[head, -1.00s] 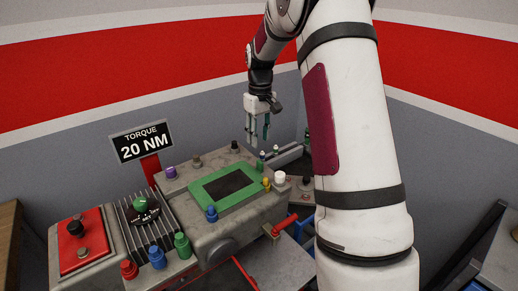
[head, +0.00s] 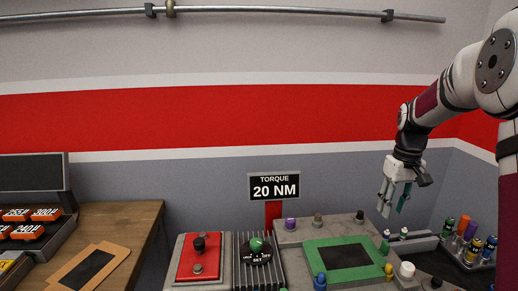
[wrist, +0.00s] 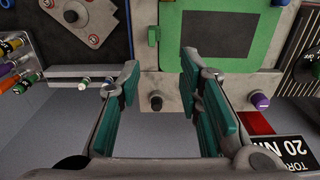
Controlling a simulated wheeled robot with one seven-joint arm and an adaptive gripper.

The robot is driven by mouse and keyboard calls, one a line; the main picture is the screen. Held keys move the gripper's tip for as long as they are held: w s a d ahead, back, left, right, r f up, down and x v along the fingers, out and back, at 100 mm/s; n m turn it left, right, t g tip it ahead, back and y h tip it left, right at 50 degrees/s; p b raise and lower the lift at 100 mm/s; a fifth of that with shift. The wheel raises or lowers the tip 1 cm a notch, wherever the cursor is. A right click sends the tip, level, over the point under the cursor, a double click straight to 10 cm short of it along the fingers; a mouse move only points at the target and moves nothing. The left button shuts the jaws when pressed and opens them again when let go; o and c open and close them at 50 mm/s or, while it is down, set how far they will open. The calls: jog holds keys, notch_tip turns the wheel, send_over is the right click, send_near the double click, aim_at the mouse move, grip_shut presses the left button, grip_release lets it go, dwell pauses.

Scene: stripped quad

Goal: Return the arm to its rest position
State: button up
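My gripper (head: 395,198) hangs at the end of my arm, above the right back of the grey machine. In the wrist view my gripper (wrist: 165,105) shows its two teal-padded fingers spread wide, with nothing between them. Below and beyond them are the machine's green-framed panel (wrist: 172,38) and a dark knob (wrist: 156,101). My arm reaches in from the right side of the head view, bent at the elbow. The fingers touch nothing that I can see.
The machine carries the green-framed panel (head: 311,258), a red plate (head: 187,262) and several knobs. A torque sign (head: 274,187) stands behind it. A tray (head: 452,242) of coloured cylinders lies right. A wooden table (head: 125,222) stands left. A wall pipe (head: 250,10) runs high.

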jog(key=s+a+r+t, duration=0.2)
jog(key=s+a+r, duration=1)
jog(key=s+a, duration=0.1)
jog(key=s+a+f+t, duration=0.1)
jog(key=s+a, duration=0.2)
jog(key=s, duration=0.5)
jog(key=s+a+f+t, duration=0.1)
jog(key=s+a, duration=0.3)
jog(key=s, duration=0.4)
jog(key=shift+s+a+t, duration=0.15)
jog(key=shift+t, duration=0.25)
